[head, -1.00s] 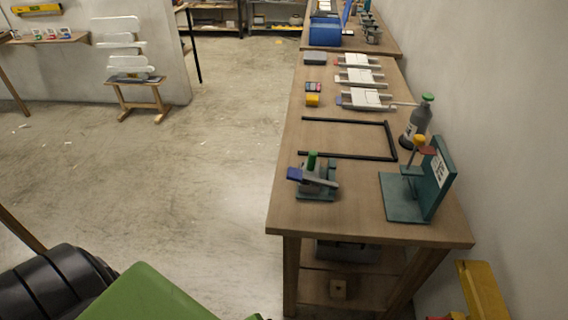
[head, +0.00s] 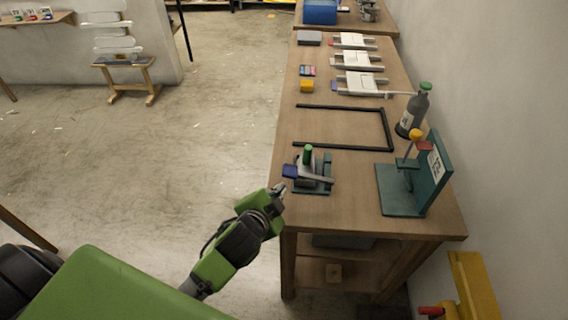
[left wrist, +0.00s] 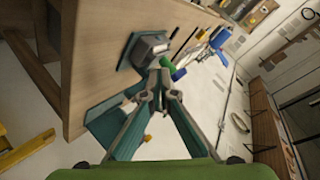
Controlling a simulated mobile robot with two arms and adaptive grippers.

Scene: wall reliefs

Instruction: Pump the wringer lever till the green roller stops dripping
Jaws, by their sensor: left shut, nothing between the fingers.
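A small grey device on a teal base (head: 326,186) stands at the near left corner of the bench, with an upright green cylinder (head: 308,153) and a blue-ended lever (head: 290,171). I cannot tell whether this is the wringer and its green roller; no drip shows. My left gripper (head: 281,189) is shut and empty, just outside the bench's left edge, close below the blue lever end and apart from it. In the left wrist view the closed fingertips (left wrist: 161,76) point toward the grey device (left wrist: 148,48) and green cylinder (left wrist: 167,64). My right gripper is out of view.
A teal bracket stand (head: 400,203) with yellow and red parts stands right on the bench (head: 350,219). Behind are a black frame (head: 345,148), a grey bottle (head: 412,112) and white-topped racks. A yellow object (head: 478,280) stands by the wall. Floor left is open.

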